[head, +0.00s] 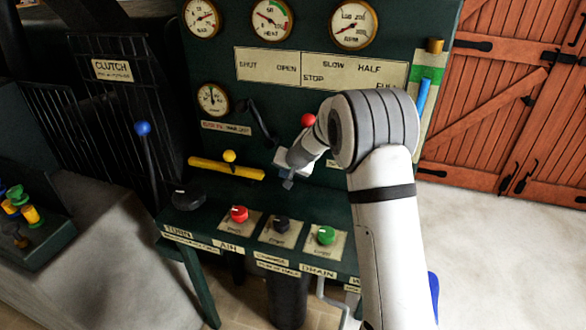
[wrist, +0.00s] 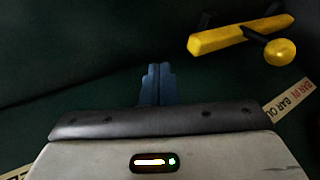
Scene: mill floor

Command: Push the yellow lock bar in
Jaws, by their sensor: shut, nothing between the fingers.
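The yellow lock bar (head: 226,168) lies across the lower front of the dark green panel in the head view, with a round yellow knob (head: 229,156) on it. In the wrist view the bar (wrist: 225,38) is at the upper right, its knob (wrist: 280,52) at its right. A label (wrist: 290,97) near it reads "BAR IN BAR OUT". My gripper (head: 287,183) is just right of the bar's right end in the head view, apart from it. Its blue fingers (wrist: 157,82) are shut and empty in the wrist view. How far the bar sticks out is unclear.
A red-knobbed lever (head: 308,120) is close to my wrist. A black lever (head: 259,118) is above the bar. Red (head: 239,214), black (head: 282,224) and green (head: 326,235) knobs stand on the shelf below. A blue-knobbed lever (head: 142,129) is at left.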

